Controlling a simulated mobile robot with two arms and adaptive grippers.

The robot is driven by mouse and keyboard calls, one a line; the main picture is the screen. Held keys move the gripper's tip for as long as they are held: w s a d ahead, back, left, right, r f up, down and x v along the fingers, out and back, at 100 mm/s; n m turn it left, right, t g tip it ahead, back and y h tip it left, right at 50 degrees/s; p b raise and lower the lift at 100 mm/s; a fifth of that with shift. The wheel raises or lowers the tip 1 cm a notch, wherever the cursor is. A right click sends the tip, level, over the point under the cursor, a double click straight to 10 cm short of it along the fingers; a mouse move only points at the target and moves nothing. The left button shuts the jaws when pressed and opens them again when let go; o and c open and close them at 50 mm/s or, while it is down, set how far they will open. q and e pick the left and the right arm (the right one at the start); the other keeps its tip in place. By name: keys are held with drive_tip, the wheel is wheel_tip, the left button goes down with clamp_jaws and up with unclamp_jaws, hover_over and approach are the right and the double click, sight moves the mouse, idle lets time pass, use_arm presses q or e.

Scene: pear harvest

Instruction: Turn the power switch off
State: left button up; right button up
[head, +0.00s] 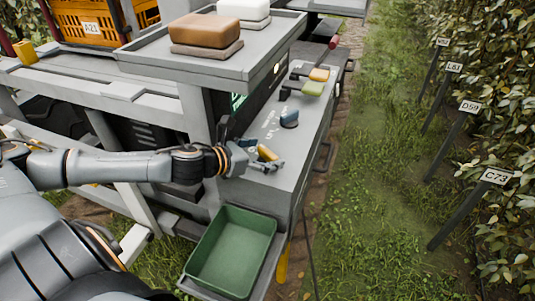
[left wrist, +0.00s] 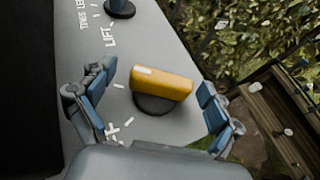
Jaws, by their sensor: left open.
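A yellow rotary knob (head: 267,153) on a dark round base sits at the near end of the grey control panel (head: 262,190). In the left wrist view the yellow knob (left wrist: 162,86) lies slantwise between my fingers, with a pale mark on its left end. My left gripper (head: 264,158) is open around the knob, with visible gaps on both sides in the left wrist view (left wrist: 155,108). No label reading power is legible, so I cannot confirm which control is the power switch. My right gripper is not in view.
A blue knob (head: 289,119), a green handle (head: 312,88), an orange handle (head: 319,74) and a red handle (head: 333,42) stand farther along the panel. A green tray (head: 230,213) sits below the near end. A shelf (head: 215,61) overhangs left. Grass lies right.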

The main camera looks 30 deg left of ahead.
use_arm(q)
drive_tip(key=shift+w+d+f, duration=0.1)
drive_tip(key=shift+w+d, duration=0.15)
drive_tip(key=shift+w, duration=0.05)
drive_tip(key=c, duration=1.2)
drive_tip(key=shift+o, duration=0.2)
